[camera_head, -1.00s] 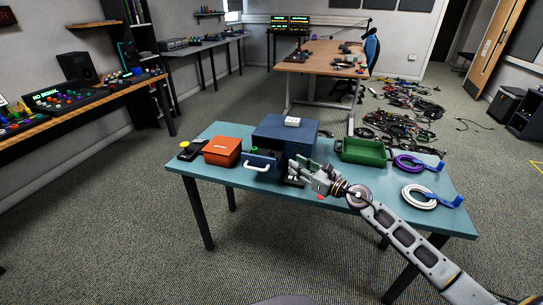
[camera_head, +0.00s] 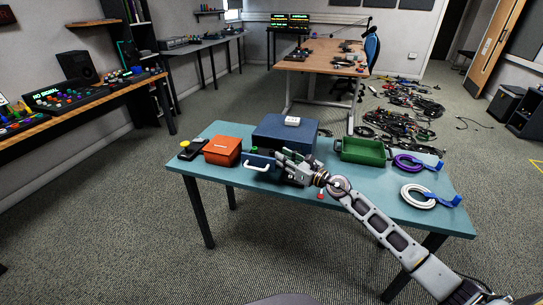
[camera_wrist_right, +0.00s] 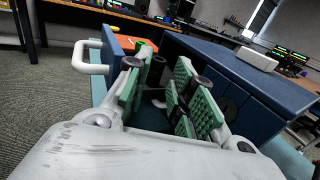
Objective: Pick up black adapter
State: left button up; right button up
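I cannot clearly make out a black adapter; something dark (camera_wrist_right: 158,99) shows low between the fingers in the wrist view, but its shape is unclear. A blue drawer (camera_head: 259,160) with a white handle (camera_head: 256,167) stands pulled out from the blue cabinet (camera_head: 271,132). My right gripper (camera_head: 279,158) is over the drawer, close to the cabinet front. In the wrist view my right gripper (camera_wrist_right: 160,82) has its green-padded fingers apart, and nothing is clearly held. The gripper hides much of the drawer's inside. My left gripper is not in view.
An orange box (camera_head: 222,151) and a black item with a yellow top (camera_head: 190,149) stand left of the drawer. A white item (camera_head: 292,121) lies on the cabinet. A green bin (camera_head: 362,152), a purple cable (camera_head: 408,162) and a white cable (camera_head: 418,197) are to the right.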

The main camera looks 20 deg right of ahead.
aim_at(272, 155)
jog(key=shift+w, duration=0.1)
dwell(0.3)
jog(key=shift+x, duration=2.55)
jog(key=shift+a, duration=0.1)
grip_shut()
